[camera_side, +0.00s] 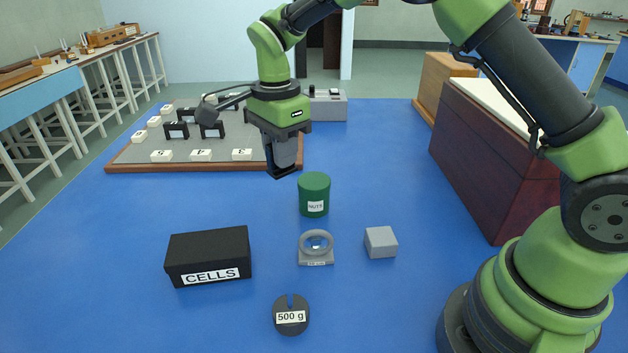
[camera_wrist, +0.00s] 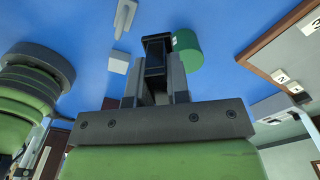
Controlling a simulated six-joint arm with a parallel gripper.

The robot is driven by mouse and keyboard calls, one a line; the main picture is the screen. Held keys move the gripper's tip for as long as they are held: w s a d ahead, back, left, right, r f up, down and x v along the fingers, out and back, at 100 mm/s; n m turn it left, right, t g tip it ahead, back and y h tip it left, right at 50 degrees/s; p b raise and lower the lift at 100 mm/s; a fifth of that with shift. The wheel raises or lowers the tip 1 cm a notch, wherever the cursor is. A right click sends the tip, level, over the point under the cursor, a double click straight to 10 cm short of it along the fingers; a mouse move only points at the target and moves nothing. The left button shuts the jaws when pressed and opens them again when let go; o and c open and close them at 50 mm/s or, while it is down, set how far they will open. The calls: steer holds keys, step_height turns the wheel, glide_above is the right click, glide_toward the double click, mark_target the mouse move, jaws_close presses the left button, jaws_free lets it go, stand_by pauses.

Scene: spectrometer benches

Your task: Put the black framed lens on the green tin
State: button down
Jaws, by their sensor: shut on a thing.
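My gripper (camera_side: 283,170) is shut on the black framed lens (camera_side: 282,174), which hangs low between the fingers, just behind and to the left of the green tin in the side view. In the wrist view the black frame (camera_wrist: 155,60) shows between the fingertips (camera_wrist: 157,75); its glass cannot be made out. The green tin (camera_side: 314,193), labelled NUTS, stands upright on the blue bench. It also shows in the wrist view (camera_wrist: 188,50), right beside the held lens. I cannot tell whether they touch. Its lid shows bare in the side view.
A grey framed lens (camera_side: 316,248), grey cube (camera_side: 381,242), black CELLS box (camera_side: 209,257) and 500 g weight (camera_side: 291,315) stand in front of the tin. Behind left is a numbered board (camera_side: 130,155) with several black frames. A grey instrument box (camera_side: 328,106) stands behind.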

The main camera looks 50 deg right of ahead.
steer(key=w+d+r+m, duration=0.2)
steer(key=w+d+m, duration=0.1)
steer(key=d, duration=0.7)
glide_above(314, 180)
step_height(314, 180, down, 5)
steer(key=shift+f, duration=2.35)
steer(key=shift+f, duration=0.2)
steer(key=c, duration=1.1)
jaws_free()
steer(key=shift+r, duration=0.15)
